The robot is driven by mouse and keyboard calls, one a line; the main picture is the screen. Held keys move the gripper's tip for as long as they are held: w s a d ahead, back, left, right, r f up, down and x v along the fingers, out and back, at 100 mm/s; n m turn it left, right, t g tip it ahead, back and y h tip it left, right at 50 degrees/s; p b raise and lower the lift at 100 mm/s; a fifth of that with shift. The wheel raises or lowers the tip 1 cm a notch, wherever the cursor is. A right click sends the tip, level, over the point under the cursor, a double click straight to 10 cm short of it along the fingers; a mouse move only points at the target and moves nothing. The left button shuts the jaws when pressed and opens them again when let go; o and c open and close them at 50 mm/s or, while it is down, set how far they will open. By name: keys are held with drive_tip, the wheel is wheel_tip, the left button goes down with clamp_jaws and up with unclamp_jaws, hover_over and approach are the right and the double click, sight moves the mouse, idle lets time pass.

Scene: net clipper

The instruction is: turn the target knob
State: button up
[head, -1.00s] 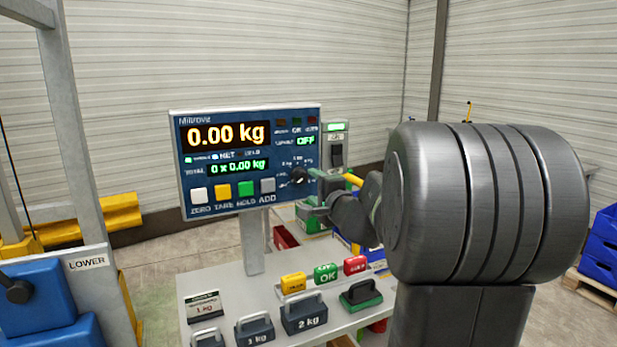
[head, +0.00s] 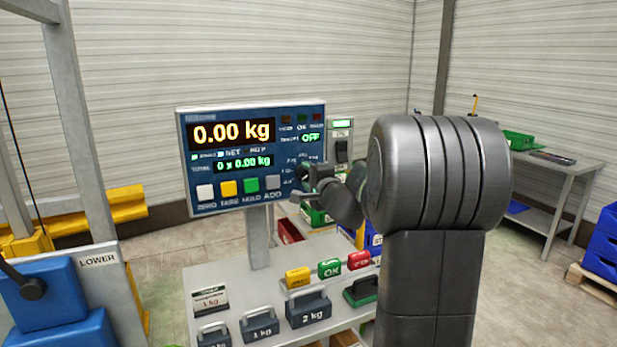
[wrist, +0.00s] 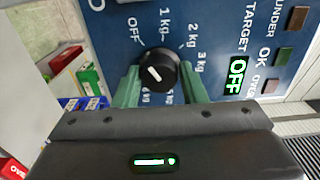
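The target knob (wrist: 157,72) is a round black dial with a white pointer mark on the blue scale panel (wrist: 222,22). Its pointer leans up and left, toward the OFF label, and the TARGET display (wrist: 237,77) reads OFF. My gripper (wrist: 158,76) has its two green fingers open, one on each side of the knob. Narrow gaps seem to show, but I cannot tell if either finger touches it. In the head view my gripper (head: 318,180) is at the panel's lower right and hides the knob.
The scale's main display (head: 232,133) reads 0.00 kg, above several coloured buttons (head: 229,187). Below stand weights (head: 309,311) and coloured blocks (head: 330,269) on a bench (head: 230,268). A grey switch box (head: 341,145) stands right behind the panel.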

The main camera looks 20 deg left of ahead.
drive_tip(key=shift+c, duration=1.4)
drive_tip(key=shift+m, duration=0.3)
drive_tip(key=m+b, duration=0.1)
drive_tip(key=m, duration=0.2)
drive_tip(key=shift+r, duration=0.15)
drive_tip(key=shift+r+m+b, duration=0.1)
drive_tip(key=shift+m+b, duration=0.3)
drive_tip(key=shift+m, duration=1.7)
drive_tip(key=o, duration=1)
drive_tip(key=shift+a, duration=0.15)
